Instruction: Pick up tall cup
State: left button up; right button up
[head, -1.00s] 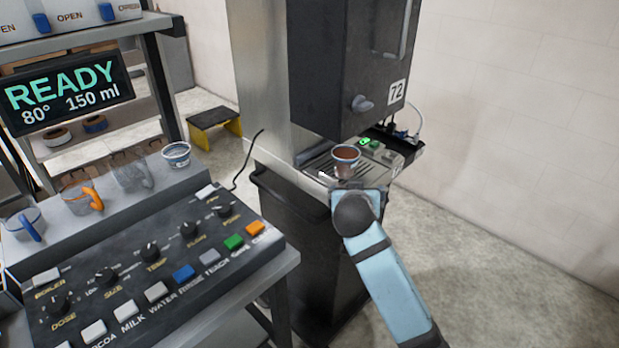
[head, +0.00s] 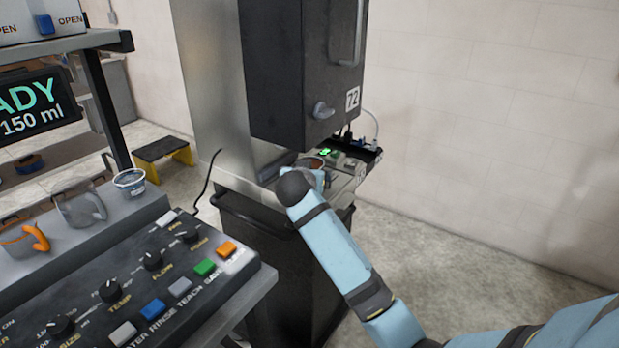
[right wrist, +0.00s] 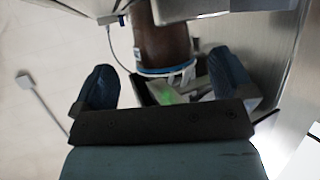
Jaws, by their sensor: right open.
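A brown cup (head: 313,161) with a blue and white band stands on the drip tray under the dark dispenser marked 72. In the head view my right gripper (head: 311,179) is in front of it and hides most of it. In the right wrist view the brown cup (right wrist: 165,42) is just beyond the fingertips, roughly centred between them. My right gripper (right wrist: 163,82) is open, with a dark finger on each side and nothing held. I cannot tell whether a finger touches the cup. My left gripper is not in view.
The dispenser (head: 290,70) overhangs the tray closely. A green-lit device (head: 326,152) and cables sit behind the cup. A yellow-legged step stool (head: 163,150) stands behind.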

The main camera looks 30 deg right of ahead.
jog(key=x, duration=0.5)
jog(key=shift+w+f, duration=0.1)
jog(key=shift+w, duration=0.05)
jog(key=c, duration=1.1)
jog(key=shift+r, duration=0.2)
